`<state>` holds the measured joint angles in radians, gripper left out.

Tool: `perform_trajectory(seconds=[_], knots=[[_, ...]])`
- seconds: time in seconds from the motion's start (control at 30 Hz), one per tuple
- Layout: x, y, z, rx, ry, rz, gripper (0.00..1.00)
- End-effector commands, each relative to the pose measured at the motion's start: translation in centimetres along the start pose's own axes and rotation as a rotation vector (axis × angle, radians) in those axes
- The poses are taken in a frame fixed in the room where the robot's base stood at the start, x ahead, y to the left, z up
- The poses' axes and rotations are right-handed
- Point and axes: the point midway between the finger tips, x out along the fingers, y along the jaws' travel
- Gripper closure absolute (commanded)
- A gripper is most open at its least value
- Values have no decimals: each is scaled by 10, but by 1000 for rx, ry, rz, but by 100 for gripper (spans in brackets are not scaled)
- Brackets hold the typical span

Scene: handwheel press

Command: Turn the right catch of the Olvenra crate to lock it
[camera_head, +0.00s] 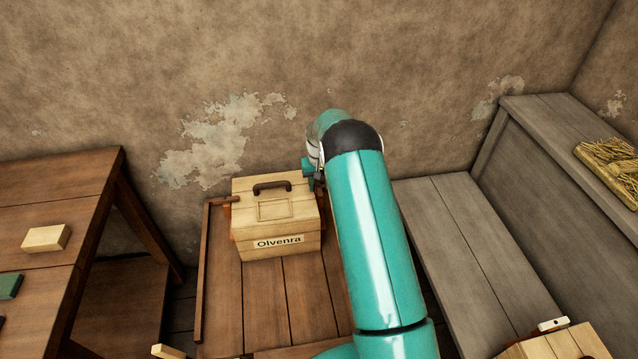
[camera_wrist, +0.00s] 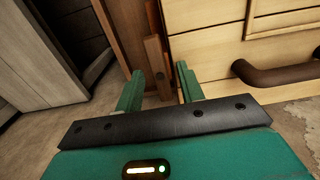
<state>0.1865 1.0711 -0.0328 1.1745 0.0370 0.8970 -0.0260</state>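The Olvenra crate (camera_head: 276,215) is a pale wooden box with a dark handle (camera_head: 272,188) on its lid and a name label on its front. In the wrist view its pale boards (camera_wrist: 215,50) and handle (camera_wrist: 285,75) lie to the right. The right catch (camera_wrist: 153,55), a small brown wooden bar, shows beside the crate's edge in the wrist view; my arm hides it in the head view. My gripper (camera_wrist: 160,85) is open, its green fingers apart, with the catch's end appearing between them. I cannot tell whether either finger touches it.
The crate stands on a brown plank surface (camera_head: 262,300) with a raised left edge, close to a plaster wall. A brown table (camera_head: 40,190) with a pale block (camera_head: 46,238) is at left. A grey bench (camera_head: 465,235) is at right.

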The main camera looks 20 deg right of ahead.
Motion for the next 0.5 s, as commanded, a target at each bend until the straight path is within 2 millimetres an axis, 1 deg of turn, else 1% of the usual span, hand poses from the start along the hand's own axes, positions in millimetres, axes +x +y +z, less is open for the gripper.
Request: perform_trajectory(seconds=[0.2,0.27,0.3,0.37,0.4,0.5], knots=[[0,0,0,0,1,0,62],[0,0,0,0,1,0,72],[0,0,0,0,1,0,80],[0,0,0,0,1,0,91],[0,0,0,0,1,0,99],[0,0,0,0,0,0,100]])
